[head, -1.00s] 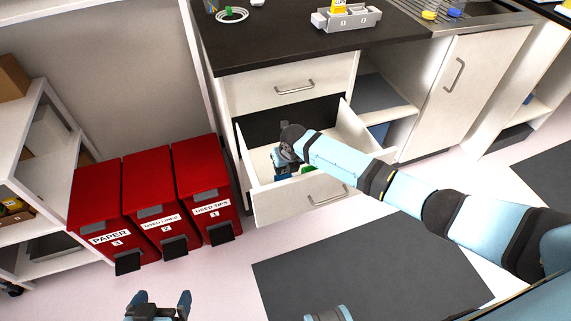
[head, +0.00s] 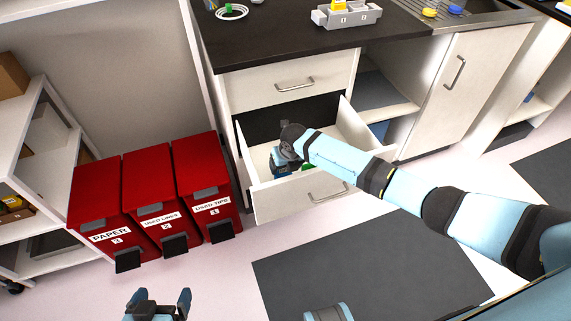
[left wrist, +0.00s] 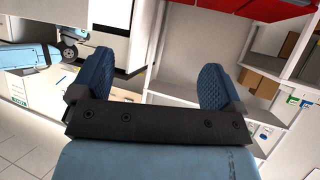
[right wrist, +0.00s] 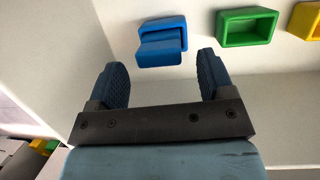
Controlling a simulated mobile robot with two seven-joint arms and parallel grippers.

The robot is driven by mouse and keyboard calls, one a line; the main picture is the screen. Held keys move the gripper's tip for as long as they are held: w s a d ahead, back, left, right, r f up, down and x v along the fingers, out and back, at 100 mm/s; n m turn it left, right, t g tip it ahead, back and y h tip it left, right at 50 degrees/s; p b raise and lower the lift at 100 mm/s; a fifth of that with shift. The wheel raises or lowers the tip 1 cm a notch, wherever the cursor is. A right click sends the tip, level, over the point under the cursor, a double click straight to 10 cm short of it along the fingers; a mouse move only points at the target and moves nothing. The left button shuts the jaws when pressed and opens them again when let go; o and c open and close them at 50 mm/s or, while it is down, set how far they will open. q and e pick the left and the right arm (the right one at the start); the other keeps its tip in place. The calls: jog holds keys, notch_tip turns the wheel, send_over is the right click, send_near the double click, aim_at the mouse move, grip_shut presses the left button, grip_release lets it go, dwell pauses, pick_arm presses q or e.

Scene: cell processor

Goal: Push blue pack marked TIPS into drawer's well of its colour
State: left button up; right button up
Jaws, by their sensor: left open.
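In the right wrist view a blue pack (right wrist: 160,53) sits at the near side of the blue well (right wrist: 162,25). It looks partly in and partly over the rim; I cannot tell how deep it is, and no TIPS mark shows. My right gripper (right wrist: 160,62) is open, its fingers either side of and short of the pack, with nothing between them. In the head view my right arm reaches into the open drawer (head: 320,190), its hand hiding the blue pack. My left gripper (head: 158,298) is open and empty above the floor, away from the drawer.
Beside the blue well are a green well (right wrist: 247,28) and a yellow well (right wrist: 307,20). The drawer's pale wall (right wrist: 45,60) rises at left in the right wrist view. Red bins (head: 205,190) stand left of the drawer. The counter (head: 290,40) overhangs behind.

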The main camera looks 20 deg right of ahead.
dwell(0.3)
pick_arm(q)
jog(key=r+p, duration=0.2)
jog(key=p, duration=0.1)
jog(key=shift+s+a, duration=0.1)
jog(key=shift+a, duration=0.05)
pick_arm(e)
jog(key=v, duration=1.4)
jog(key=shift+f, duration=0.1)
